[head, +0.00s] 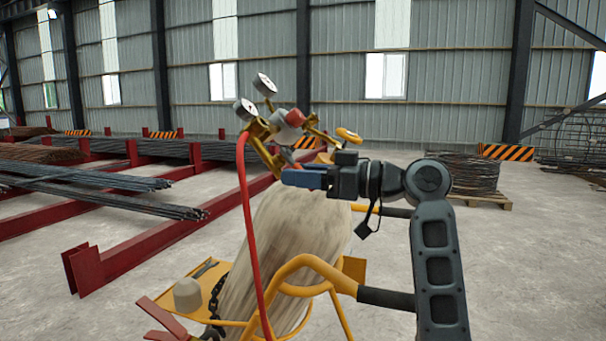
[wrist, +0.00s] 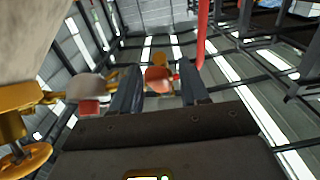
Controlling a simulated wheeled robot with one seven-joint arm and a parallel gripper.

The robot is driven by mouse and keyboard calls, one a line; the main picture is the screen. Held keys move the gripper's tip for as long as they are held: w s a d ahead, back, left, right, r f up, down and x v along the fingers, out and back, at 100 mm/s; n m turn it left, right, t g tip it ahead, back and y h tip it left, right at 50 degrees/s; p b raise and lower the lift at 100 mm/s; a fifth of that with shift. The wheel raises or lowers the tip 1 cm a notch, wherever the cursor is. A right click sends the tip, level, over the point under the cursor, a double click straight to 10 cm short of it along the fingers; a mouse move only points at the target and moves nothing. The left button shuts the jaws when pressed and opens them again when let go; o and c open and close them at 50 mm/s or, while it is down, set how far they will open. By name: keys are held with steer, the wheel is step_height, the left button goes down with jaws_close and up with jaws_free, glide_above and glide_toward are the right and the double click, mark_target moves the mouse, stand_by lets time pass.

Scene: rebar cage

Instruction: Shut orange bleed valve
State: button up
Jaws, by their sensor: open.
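The orange bleed valve (wrist: 158,80) shows in the wrist view as a rounded orange handle between my two fingers, ahead of the palm. It looks apart from both fingers, with a visible gap on each side. In the head view an orange part (head: 286,155) shows just above my fingertips, small and partly hidden. My gripper (head: 292,177) reaches in from the right, below the brass regulator (head: 262,130). It also shows in the wrist view (wrist: 160,72), its fingers open and empty. I cannot tell the handle's exact angle.
Two round gauges (head: 264,85) and a red knob (head: 295,117) sit above my gripper. The red hose (head: 250,220) hangs left. The pale cylinder (head: 290,235) stands on a yellow trolley (head: 310,263) below. Red racks (head: 130,250) hold rebar left.

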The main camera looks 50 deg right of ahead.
steer(key=shift+c, duration=0.4)
jaws_close()
